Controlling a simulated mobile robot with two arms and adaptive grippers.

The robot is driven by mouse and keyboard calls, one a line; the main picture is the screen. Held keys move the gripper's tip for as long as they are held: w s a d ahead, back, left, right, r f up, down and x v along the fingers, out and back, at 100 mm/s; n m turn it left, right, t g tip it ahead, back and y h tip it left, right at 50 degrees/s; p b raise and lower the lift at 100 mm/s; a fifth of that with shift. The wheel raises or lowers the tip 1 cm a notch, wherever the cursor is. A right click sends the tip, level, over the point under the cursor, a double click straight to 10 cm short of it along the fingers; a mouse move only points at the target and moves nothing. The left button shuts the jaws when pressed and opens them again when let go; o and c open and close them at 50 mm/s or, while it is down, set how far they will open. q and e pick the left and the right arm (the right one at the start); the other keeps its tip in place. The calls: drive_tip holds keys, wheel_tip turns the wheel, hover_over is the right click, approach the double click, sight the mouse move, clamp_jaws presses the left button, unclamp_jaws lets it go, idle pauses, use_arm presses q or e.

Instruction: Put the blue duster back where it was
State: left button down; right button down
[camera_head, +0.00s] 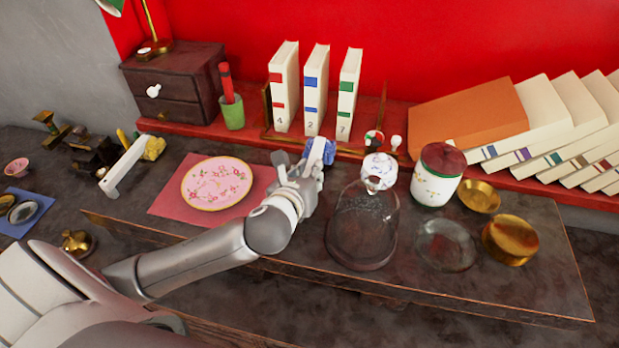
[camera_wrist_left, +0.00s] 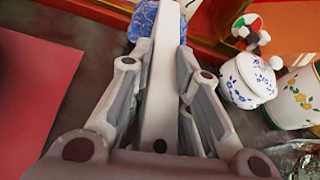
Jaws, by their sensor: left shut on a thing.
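The blue duster has a blue head (camera_head: 321,152) and a white handle. It is at the back of the table, close to the front of the red shelf, below the upright books. My left gripper (camera_head: 308,172) is shut on its white handle. In the left wrist view, the handle (camera_wrist_left: 160,90) runs between the fingers and the blue head (camera_wrist_left: 143,18) shows beyond the fingertips. I cannot tell whether the duster touches the table. A similar duster with a yellow head (camera_head: 154,148) and white handle is at the left. My right gripper is not in view.
A floral plate (camera_head: 216,183) on a pink mat (camera_head: 165,203) lies left of my left gripper. Upright books (camera_head: 315,90) are behind on the shelf.

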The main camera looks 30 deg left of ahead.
use_arm(q)
drive_tip(key=shift+f, duration=0.6)
drive_tip(key=c, duration=1.3)
unclamp_jaws()
drive_tip(key=shift+c, duration=0.2)
drive_tip(key=v, duration=0.6)
drive_tip(key=shift+s+r, duration=0.1)
drive_tip(key=p+v, duration=0.3)
drive_tip(key=v, duration=0.1)
drive_tip(key=shift+r, duration=0.25)
drive_tip(key=shift+p+v, duration=0.85)
drive_tip(key=shift+p, duration=0.1)
